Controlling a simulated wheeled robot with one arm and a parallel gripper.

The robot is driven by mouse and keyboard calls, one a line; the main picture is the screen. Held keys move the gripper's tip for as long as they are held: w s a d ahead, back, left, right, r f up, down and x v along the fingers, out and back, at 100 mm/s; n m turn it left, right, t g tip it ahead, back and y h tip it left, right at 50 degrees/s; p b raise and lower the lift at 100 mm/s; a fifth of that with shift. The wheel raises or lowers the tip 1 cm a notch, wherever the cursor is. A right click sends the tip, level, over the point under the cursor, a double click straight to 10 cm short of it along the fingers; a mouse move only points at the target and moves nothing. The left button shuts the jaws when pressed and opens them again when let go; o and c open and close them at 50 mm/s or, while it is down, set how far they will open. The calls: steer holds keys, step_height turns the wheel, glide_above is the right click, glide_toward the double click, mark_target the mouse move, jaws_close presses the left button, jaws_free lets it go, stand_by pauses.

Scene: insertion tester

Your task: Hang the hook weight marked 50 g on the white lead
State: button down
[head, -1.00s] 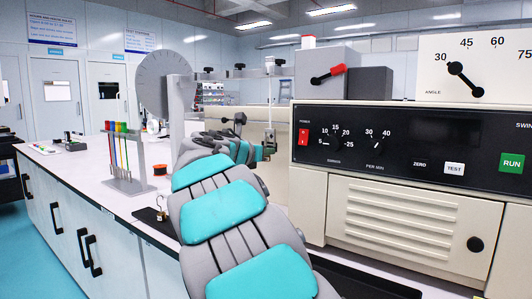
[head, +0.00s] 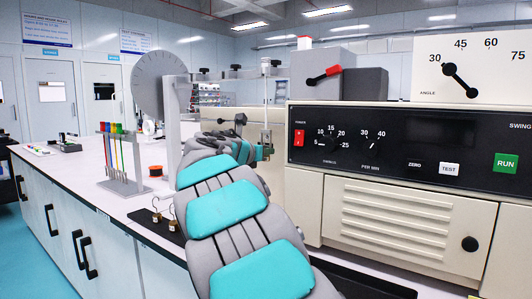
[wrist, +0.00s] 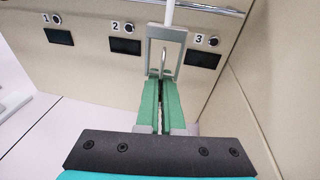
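In the wrist view a white lead (wrist: 170,12) hangs down with a grey rectangular frame (wrist: 179,72) at its lower end, in front of the station marked 3. My gripper (wrist: 162,82) has green fingers closed together with a thin gap. A silver hook (wrist: 164,56) rises from between the fingertips and shows inside the frame's opening; whether it touches the frame is unclear. The body of the hook weight is mostly hidden by the fingers and no mark is readable. In the head view my gripper is mostly hidden by my arm.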

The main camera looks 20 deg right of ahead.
steer(key=shift+f, duration=0.85)
stand_by(0.7)
steer(key=c, duration=1)
jaws_free()
